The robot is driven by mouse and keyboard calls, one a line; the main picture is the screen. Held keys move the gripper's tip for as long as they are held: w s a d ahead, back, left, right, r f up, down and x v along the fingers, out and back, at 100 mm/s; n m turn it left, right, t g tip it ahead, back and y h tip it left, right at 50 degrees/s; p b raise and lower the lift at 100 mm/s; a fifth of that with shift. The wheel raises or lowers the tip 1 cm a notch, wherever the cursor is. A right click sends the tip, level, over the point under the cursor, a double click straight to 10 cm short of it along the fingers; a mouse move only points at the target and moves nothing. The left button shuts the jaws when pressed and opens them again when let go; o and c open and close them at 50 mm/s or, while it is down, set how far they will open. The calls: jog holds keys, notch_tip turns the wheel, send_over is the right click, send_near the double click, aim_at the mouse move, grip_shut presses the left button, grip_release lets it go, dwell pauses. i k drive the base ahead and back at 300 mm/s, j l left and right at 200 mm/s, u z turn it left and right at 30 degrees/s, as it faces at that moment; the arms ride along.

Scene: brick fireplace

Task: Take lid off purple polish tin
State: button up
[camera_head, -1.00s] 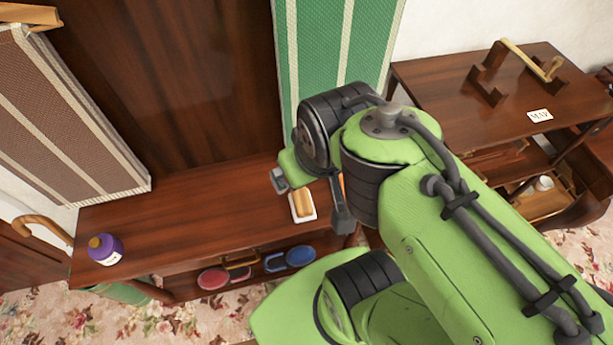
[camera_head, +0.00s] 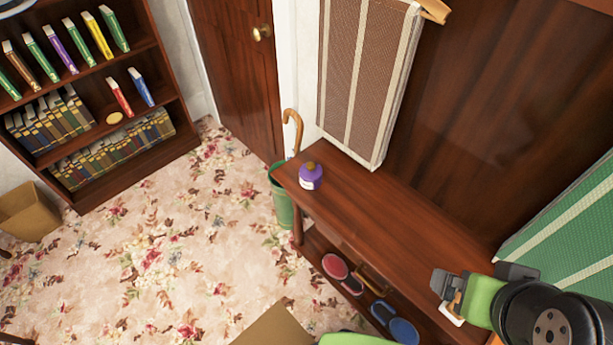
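The purple polish tin (camera_head: 310,177), a rounded purple container with a gold-brown lid (camera_head: 310,166) on top and a white label, stands upright at the left end of the dark wooden bench (camera_head: 385,215). The lid is on it. My gripper (camera_head: 479,277) is at the lower right, over the bench's right part, well apart from the tin. Its two dark fingers are spread and nothing shows between them.
A small tan item on a white base (camera_head: 452,312) is partly hidden by my gripper. A green bin (camera_head: 283,205) with a cane (camera_head: 292,125) stands beside the tin's end. The bench top between is clear.

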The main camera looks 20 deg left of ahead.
aim_at(310, 170)
jog(key=u, duration=1.1)
